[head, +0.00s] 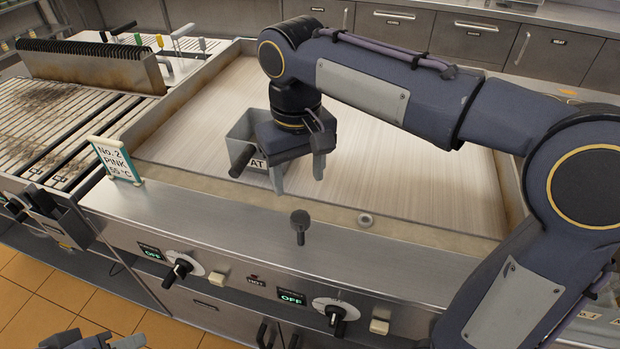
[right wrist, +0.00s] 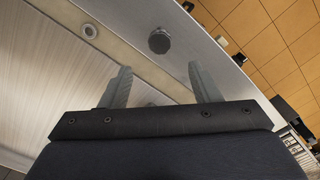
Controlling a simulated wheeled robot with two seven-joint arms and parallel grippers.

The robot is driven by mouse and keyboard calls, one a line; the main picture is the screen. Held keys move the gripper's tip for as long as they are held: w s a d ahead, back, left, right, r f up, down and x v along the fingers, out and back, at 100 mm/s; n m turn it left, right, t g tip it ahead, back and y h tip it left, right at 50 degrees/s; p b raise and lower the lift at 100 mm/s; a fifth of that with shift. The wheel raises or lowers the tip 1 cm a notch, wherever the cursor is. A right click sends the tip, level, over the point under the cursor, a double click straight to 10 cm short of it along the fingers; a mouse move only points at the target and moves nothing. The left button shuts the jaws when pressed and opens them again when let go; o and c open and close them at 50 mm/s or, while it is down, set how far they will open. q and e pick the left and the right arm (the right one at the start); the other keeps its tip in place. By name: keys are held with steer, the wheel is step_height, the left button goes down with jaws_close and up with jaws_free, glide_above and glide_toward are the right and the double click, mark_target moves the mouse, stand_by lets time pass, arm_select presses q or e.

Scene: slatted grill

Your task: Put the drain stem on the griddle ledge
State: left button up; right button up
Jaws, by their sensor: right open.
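The drain stem (head: 300,222), a dark piece with a round head and thin shank, shows upright at the steel front ledge (head: 225,222) of the griddle. In the right wrist view its round head (right wrist: 159,41) shows beyond the fingertips, about midway between them. My right gripper (head: 298,176) is open and empty, over the griddle's front strip, behind and above the stem and apart from it. The fingers also show spread in the right wrist view (right wrist: 160,78). Part of my left gripper (head: 105,342) shows at the bottom left edge; its jaws are not clear.
A grey box with a dark handle (head: 240,162) and a partly hidden label stands behind my right gripper. A small ring (head: 365,220) sits in the front strip. A sign (head: 118,160) stands at the left. Knobs (head: 335,312) stick out below the ledge. The ledge has free room.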

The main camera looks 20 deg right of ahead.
steer(key=s+d+f+m+t+y, duration=0.2)
steer(key=s+d+f, duration=0.2)
steer(key=s, duration=0.4)
steer(key=s+d+f+m+t+y, duration=0.1)
steer(key=s+d+f+m+t, duration=0.1)
steer(key=s+d+f, duration=0.3)
steer(key=s+f+t, duration=0.1)
steer(key=s+f, duration=0.1)
steer(key=s, duration=0.1)
steer(key=shift+s+t+y, duration=0.15)
steer(key=shift+t+y, duration=0.15)
steer(key=shift+y, duration=0.1)
